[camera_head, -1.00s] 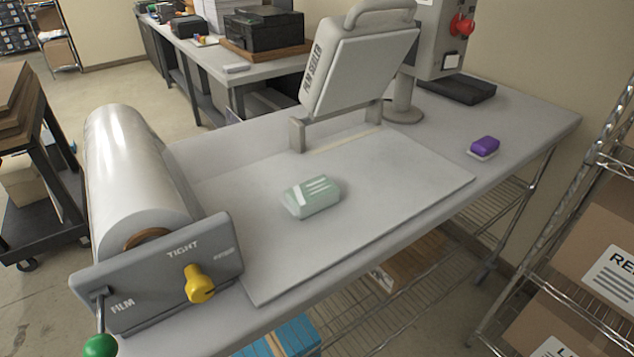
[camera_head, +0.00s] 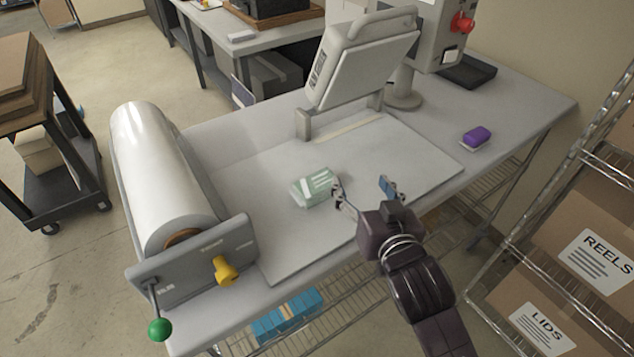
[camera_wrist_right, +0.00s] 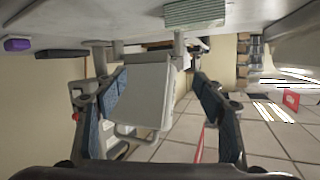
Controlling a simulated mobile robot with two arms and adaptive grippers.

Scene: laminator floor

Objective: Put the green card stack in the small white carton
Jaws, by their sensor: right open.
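A pale green card stack (camera_head: 313,186) with a white band lies on the grey work surface, left of my right gripper. It also shows at the top of the right wrist view (camera_wrist_right: 194,13), which is upside down. My right gripper (camera_head: 362,187) is open and empty, just right of the stack and apart from it. Its two fingers (camera_wrist_right: 160,98) stand wide apart in the wrist view with nothing between them. My left gripper is out of view. I cannot make out a small white carton in these frames.
The film roll (camera_head: 160,180) with its yellow knob (camera_head: 225,270) and green handle ball (camera_head: 160,329) stands left of the stack. The raised film sealer (camera_head: 362,62) is behind it. A purple block (camera_head: 476,137) lies at right. A wire rack with boxes (camera_head: 600,262) stands at far right.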

